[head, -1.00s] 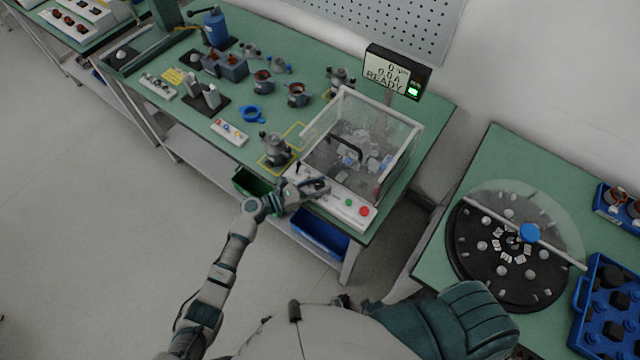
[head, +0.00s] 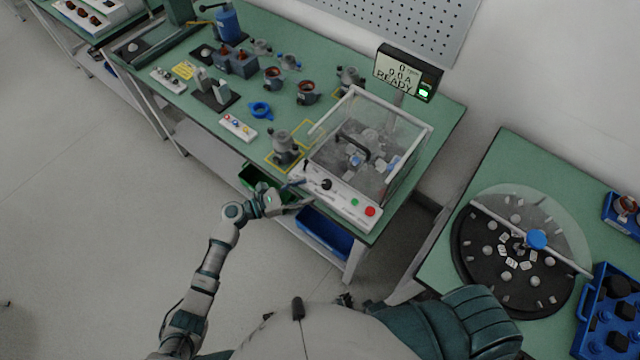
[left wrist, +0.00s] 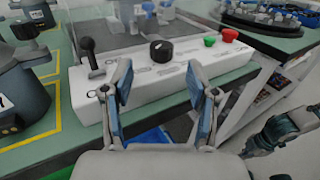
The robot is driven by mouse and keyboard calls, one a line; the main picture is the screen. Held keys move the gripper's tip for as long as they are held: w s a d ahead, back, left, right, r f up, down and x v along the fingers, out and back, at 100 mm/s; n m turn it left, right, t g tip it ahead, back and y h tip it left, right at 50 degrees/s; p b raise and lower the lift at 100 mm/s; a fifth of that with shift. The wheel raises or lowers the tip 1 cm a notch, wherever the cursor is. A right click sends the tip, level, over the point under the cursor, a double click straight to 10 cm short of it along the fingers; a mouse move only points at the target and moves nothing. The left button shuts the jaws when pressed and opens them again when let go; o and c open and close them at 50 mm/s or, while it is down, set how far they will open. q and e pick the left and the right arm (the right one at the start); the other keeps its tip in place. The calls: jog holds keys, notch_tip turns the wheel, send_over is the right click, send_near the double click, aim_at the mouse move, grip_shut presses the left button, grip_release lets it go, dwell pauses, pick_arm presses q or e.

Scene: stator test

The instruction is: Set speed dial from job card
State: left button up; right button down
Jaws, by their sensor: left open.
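The speed dial is a black knob (head: 327,184) on the white control panel (head: 345,205) at the bench's front edge. In the left wrist view the dial (left wrist: 161,50) stands just beyond my left gripper (left wrist: 160,78), whose two fingers are apart with nothing between them. In the head view my left gripper (head: 298,194) is at the panel's front left, apart from the dial. The dial's setting is too small to read. The display (head: 405,75) reads 0 rpm, 0.0 A, READY. A yellow card (head: 184,71) lies at the back left; its text is unreadable. My right gripper's jaws cannot be made out.
A black lever (left wrist: 88,52) stands left of the dial; a green button (head: 355,202) and a red button (head: 370,211) are to its right. A clear guard box (head: 400,140) stands behind the panel. A grey motor (head: 285,148) stands to the left.

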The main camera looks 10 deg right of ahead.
pick_arm(q)
jog(key=a, duration=0.4)
jog(key=shift+s+a, duration=0.35)
jog(key=shift+d+f, duration=0.1)
jog(key=s+a+f+m+y, duration=0.3)
jog(key=f, duration=0.6)
jog(key=s+a+f+m+t+y, duration=0.1)
jog(key=s+a+f+m+y, duration=0.15)
jog(key=f, duration=0.75)
jog(key=s+a+f+m+y, duration=0.2)
jog(key=s+a+f+y, duration=0.15)
jog(key=f, duration=0.55)
jog(key=s+a+f+m+y, duration=0.3)
jog(key=s+a+f+m, duration=0.1)
jog(key=s, duration=0.4)
jog(key=s+a+f+m+g+y, duration=0.1)
jog(key=s+a+f+m+y, duration=0.1)
jog(key=s+a+f+m, duration=0.3)
jog(key=s+a+f+m+g+y, duration=0.1)
jog(key=s+a+f+m+y, duration=0.2)
jog(key=s, duration=0.8)
jog(key=a+f+m, duration=0.2)
jog(key=a+f, duration=0.1)
jog(key=f, duration=0.1)
jog(key=shift+a+f+y, duration=0.25)
jog(key=shift+f+y, duration=0.05)
jog(key=shift+f, duration=0.1)
